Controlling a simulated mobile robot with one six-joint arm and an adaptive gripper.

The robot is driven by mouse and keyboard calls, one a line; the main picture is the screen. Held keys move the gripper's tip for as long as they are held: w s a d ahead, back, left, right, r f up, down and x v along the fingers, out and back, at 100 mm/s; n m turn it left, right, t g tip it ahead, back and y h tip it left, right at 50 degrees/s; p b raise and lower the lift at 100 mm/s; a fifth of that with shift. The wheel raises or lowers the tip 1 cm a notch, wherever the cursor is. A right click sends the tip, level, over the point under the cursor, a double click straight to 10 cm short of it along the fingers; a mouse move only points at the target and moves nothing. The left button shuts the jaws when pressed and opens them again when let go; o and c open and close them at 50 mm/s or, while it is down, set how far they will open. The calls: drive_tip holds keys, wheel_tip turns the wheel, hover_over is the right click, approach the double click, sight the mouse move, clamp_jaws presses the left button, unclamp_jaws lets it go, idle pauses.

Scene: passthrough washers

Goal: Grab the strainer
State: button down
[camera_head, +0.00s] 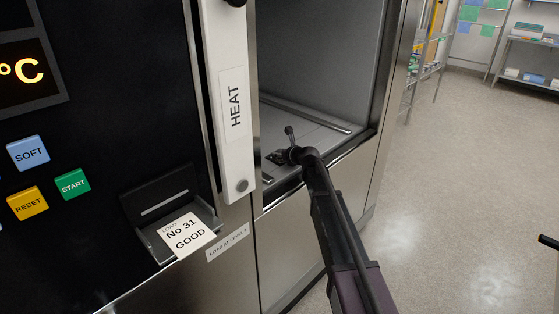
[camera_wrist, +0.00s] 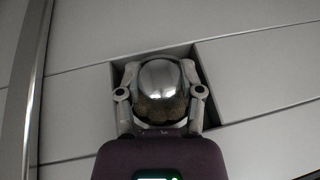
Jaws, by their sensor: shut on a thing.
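The strainer (camera_wrist: 160,80) shows in the wrist view as a rounded, shiny metal piece with a darker, brownish lower part. It is between the two fingers of my gripper (camera_wrist: 159,70), which is shut on it. Strainer and fingers are over a dark square recess (camera_wrist: 207,92) in the grey metal floor. I cannot tell whether the strainer still sits in the recess or is lifted. In the head view my gripper (camera_head: 278,157) reaches down to the floor of the open chamber, near its front edge, and the strainer cannot be made out there.
The metal chamber (camera_head: 320,60) has side walls and a raised front sill (camera_head: 330,160) close to my arm. A white panel marked HEAT (camera_head: 235,105) stands just left of the opening. A control panel with buttons (camera_head: 72,184) is farther left. Open floor (camera_head: 470,190) lies to the right.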

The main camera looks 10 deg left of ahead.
drive_tip(key=shift+r, duration=0.1)
wheel_tip(320, 180, up, 10)
drive_tip(key=p, duration=1)
drive_tip(key=shift+d, duration=0.1)
idle(0.8)
